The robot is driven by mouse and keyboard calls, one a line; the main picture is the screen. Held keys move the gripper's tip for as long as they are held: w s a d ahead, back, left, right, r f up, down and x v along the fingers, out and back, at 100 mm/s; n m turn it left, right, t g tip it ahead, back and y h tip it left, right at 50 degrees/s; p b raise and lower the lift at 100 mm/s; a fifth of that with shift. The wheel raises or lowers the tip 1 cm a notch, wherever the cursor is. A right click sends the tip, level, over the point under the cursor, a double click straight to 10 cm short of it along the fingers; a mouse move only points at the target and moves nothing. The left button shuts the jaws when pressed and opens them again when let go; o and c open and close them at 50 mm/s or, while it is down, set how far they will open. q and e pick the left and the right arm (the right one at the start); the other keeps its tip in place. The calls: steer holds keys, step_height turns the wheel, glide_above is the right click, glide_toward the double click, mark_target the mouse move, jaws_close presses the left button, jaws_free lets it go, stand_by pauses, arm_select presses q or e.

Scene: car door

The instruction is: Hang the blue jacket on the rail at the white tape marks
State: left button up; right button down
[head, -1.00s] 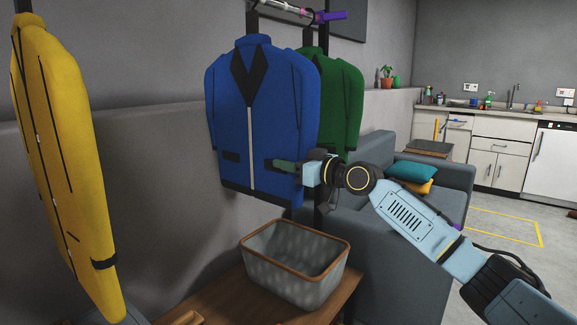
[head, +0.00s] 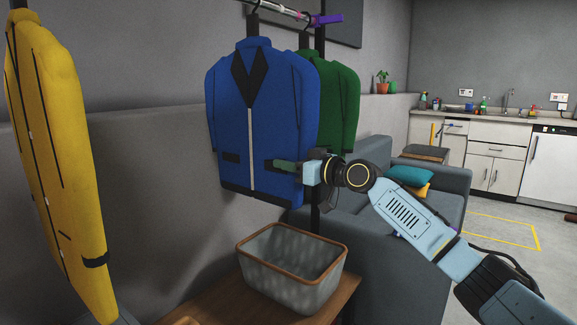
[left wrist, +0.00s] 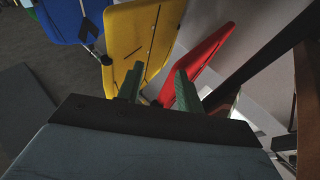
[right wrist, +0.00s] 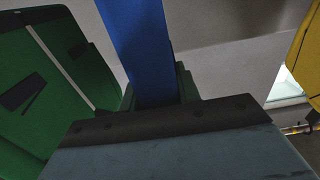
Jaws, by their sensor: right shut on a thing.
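The blue jacket (head: 225,125) hangs upright in the head view, its black hanger neck (head: 252,26) just under the rail (head: 284,10). A white section of the rail shows beside the hook; I cannot tell whether the hook rests on the rail. My right gripper (head: 284,165) is shut on the jacket's lower right front. In the right wrist view the jacket (right wrist: 140,45) is a blue strip between the fingers. My left gripper (left wrist: 158,92) shows only in the left wrist view, with fingers apart and nothing clearly between them. The blue jacket (left wrist: 60,18) appears at its upper left.
A green jacket (head: 337,105) hangs close behind the blue one, near the rail's purple end (head: 328,19). A yellow jacket (head: 55,150) is at left. A red garment (left wrist: 200,62) shows in the left wrist view. A grey basket (head: 290,280) stands on a wooden table below.

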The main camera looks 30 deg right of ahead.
steer(key=shift+w+d+r+b, duration=0.1)
steer(key=shift+w+d+b, duration=0.1)
steer(key=shift+d+b, duration=0.3)
steer(key=shift+w+d+b, duration=0.15)
steer(key=shift+d+b, duration=0.25)
steer(key=shift+d, duration=0.15)
arm_select(q)
steer(key=shift+s+a+r+t+h+b, duration=0.2)
steer(key=shift+s+r+t+h+b, duration=0.2)
steer(key=shift+s+r+t, duration=0.85)
steer(key=shift+s+a+r+t+h+b, duration=0.15)
steer(key=shift+s+r+t+h+b, duration=0.25)
steer(key=shift+s+r+t, duration=0.8)
arm_select(e)
steer(key=shift+w+d, duration=0.2)
steer(key=shift+d, duration=0.45)
steer(key=shift+w+d, duration=0.25)
steer(key=shift+d, duration=0.35)
steer(key=shift+w+d, duration=0.2)
steer(key=shift+d, duration=0.45)
arm_select(q)
steer(key=shift+w+f+t, duration=0.25)
steer(key=shift+w+t, duration=0.1)
steer(key=shift+w, duration=0.15)
steer(key=shift+f, duration=0.15)
arm_select(e)
steer(key=shift+f, duration=0.2)
